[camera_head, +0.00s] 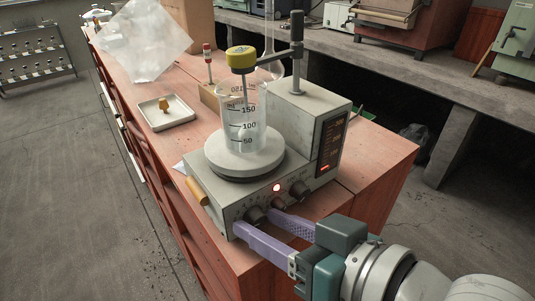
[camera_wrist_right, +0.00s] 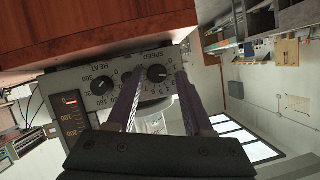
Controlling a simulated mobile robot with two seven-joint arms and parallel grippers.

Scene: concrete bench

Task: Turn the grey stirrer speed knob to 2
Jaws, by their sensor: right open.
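The hotplate stirrer (camera_head: 231,207) stands at the bench's near end, with dark knobs along its front face. The grey speed knob (camera_head: 255,215) is the leftmost there. In the right wrist view, which is upside down, the speed knob (camera_wrist_right: 157,73) sits under the label SPEED in a ring of numbers. A small white mark shows on it, too small to read surely. My right gripper (camera_head: 254,220) is open, its purple fingers on either side of the speed knob. I see no clear contact. It also shows in the wrist view (camera_wrist_right: 160,76). My left gripper is out of view.
The heat knob (camera_wrist_right: 103,85) and a middle knob (camera_head: 278,203) are close by; one finger lies beside the middle knob. A glass beaker (camera_head: 242,130) stands on the plate under a clamp arm (camera_head: 270,52). A white tray (camera_head: 180,120) lies behind left.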

